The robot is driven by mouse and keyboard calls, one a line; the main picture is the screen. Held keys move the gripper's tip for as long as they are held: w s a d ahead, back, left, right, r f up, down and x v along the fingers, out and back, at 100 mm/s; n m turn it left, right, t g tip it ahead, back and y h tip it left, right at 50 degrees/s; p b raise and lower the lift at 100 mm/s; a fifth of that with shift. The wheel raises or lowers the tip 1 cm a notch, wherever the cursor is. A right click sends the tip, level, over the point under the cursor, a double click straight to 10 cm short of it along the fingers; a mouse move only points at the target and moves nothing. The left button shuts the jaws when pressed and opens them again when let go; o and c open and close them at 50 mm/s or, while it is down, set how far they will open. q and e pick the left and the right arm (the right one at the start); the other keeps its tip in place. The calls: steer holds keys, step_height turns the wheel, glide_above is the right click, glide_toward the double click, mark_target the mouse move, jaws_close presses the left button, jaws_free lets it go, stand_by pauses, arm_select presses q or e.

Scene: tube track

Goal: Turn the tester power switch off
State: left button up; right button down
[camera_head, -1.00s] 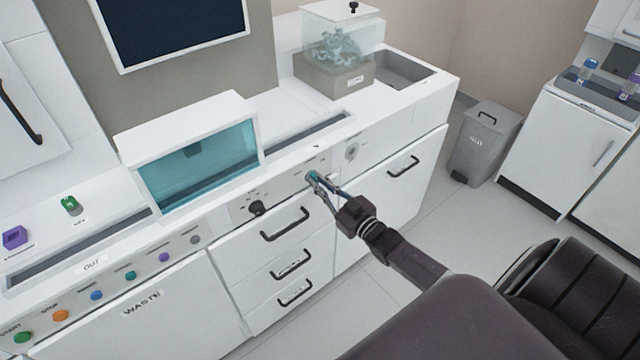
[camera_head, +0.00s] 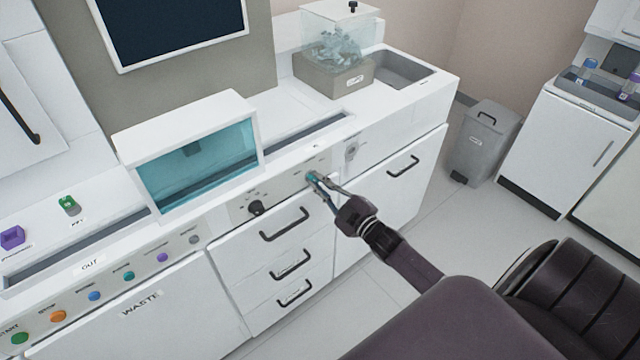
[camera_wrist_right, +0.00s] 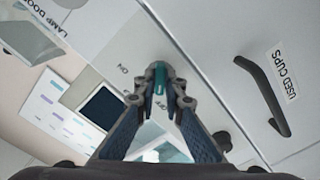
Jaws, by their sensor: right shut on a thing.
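The tester power switch is a small teal part (camera_wrist_right: 160,78) on the white front panel, with ON and OFF lettering beside it in the right wrist view. In the head view it is a teal spot (camera_head: 310,175), mostly hidden by my fingertips. My right gripper (camera_head: 316,179) reaches it from the lower right. In the wrist view its fingertips (camera_wrist_right: 160,92) are closed around the teal part. I cannot tell the switch's exact setting. My left gripper is not in view.
A black knob (camera_head: 256,208) sits left of the switch on the same panel. Drawers with black handles (camera_head: 285,224) are below, and a teal-windowed box (camera_head: 200,165) stands on the counter. A grey bin (camera_head: 482,143) is at the right, with open floor before it.

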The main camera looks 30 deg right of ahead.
stand_by(0.4)
steer(key=c, duration=2)
jaws_free()
steer(key=shift+s, duration=0.1)
steer(key=s, duration=0.8)
steer(key=s+d, duration=0.1)
steer(key=s, duration=0.2)
steer(key=shift+s, duration=0.4)
